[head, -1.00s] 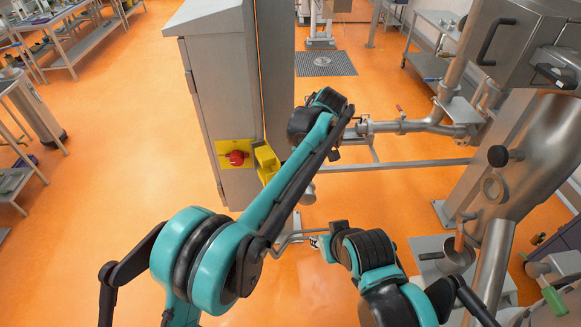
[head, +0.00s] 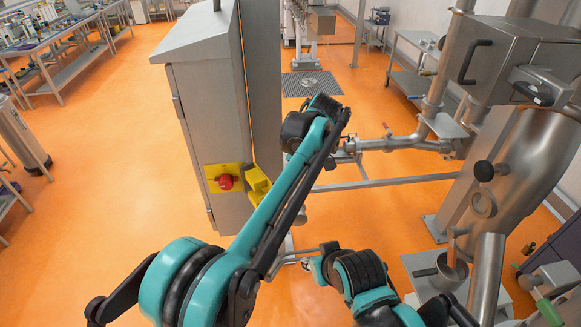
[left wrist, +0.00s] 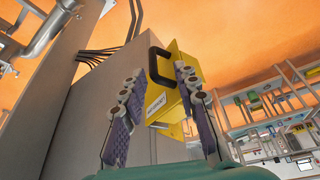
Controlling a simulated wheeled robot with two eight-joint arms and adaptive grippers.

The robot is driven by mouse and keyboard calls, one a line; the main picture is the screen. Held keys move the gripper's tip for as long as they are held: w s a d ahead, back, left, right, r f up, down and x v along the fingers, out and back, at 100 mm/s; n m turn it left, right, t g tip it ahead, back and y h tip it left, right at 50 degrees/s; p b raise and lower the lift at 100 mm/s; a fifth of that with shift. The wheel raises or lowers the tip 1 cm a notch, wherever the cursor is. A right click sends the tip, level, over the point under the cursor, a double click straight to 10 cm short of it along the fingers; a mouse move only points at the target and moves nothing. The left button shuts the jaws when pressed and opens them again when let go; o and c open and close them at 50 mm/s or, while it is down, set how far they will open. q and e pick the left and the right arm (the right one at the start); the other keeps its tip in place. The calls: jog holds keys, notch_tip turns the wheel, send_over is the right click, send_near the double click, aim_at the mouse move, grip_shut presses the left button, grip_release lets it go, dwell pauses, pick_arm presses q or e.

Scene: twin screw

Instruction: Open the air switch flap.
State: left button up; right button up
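The yellow flap (head: 258,186) sticks out at the lower right edge of the grey cabinet, beside a red rotary switch (head: 225,181) on a yellow plate. In the left wrist view the yellow flap housing (left wrist: 186,75) carries a black handle (left wrist: 157,64) and a white label. My left gripper (left wrist: 160,115) is open, with its two purple-padded fingers apart and the yellow housing seen between them. Contact cannot be told.
The tall grey cabinet (head: 205,120) stands left of my left arm. Steel pipework (head: 400,143) and a large machine (head: 530,70) fill the right side. A small pot (head: 450,270) stands at lower right. Orange floor (head: 90,170) is open on the left.

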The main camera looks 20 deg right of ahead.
pick_arm(q)
jog(key=v, duration=0.7)
jog(key=shift+r, duration=0.2)
jog(key=s+a+r+m+t+h, duration=0.1)
jog(key=s+a+m, duration=0.15)
jog(key=a, duration=0.75)
jog(key=s+a+m+h, duration=0.2)
jog(key=a+m, duration=0.1)
jog(key=a, duration=0.8)
jog(key=s+a+f+m+t+h, duration=0.1)
jog(key=s+a+f+m+t, duration=0.35)
jog(key=s+a+f, duration=1)
notch_tip(320, 180, down, 27)
jog(key=s+m+b, duration=0.1)
jog(key=s+b, duration=0.1)
jog(key=b, duration=2.5)
jog(key=shift+a+f+m+g+b, duration=0.2)
jog(key=shift+a+m+g+b, duration=0.05)
jog(key=shift+m+g+b, duration=0.15)
